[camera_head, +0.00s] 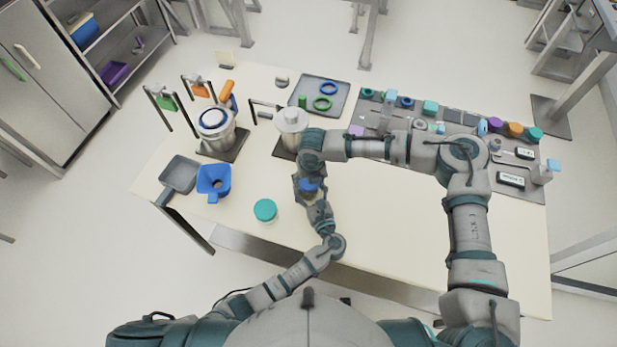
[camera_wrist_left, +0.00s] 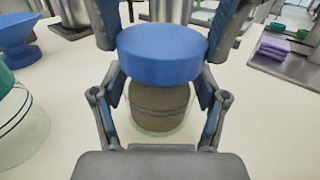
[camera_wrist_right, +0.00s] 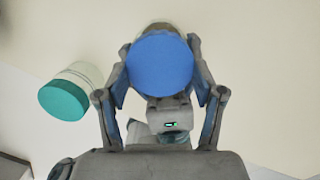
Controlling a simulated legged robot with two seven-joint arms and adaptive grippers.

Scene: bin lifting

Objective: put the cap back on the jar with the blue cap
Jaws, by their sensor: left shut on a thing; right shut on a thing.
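The blue cap (camera_wrist_left: 162,53) is directly over the jar with brown contents (camera_wrist_left: 160,108); I cannot tell whether it touches the rim. My left gripper (camera_wrist_left: 158,100) is shut on the jar's body from the near side, and the jar stands upright on the table. My right gripper (camera_wrist_right: 160,65) comes from above and is shut on the blue cap, with one finger on each side. In the head view the cap (camera_head: 309,185) shows between both grippers, and the jar is mostly hidden.
A jar with a teal cap (camera_head: 265,210) stands close by to the left. A row of coloured parts (camera_head: 430,108) lies at the back right. The table's front right is clear.

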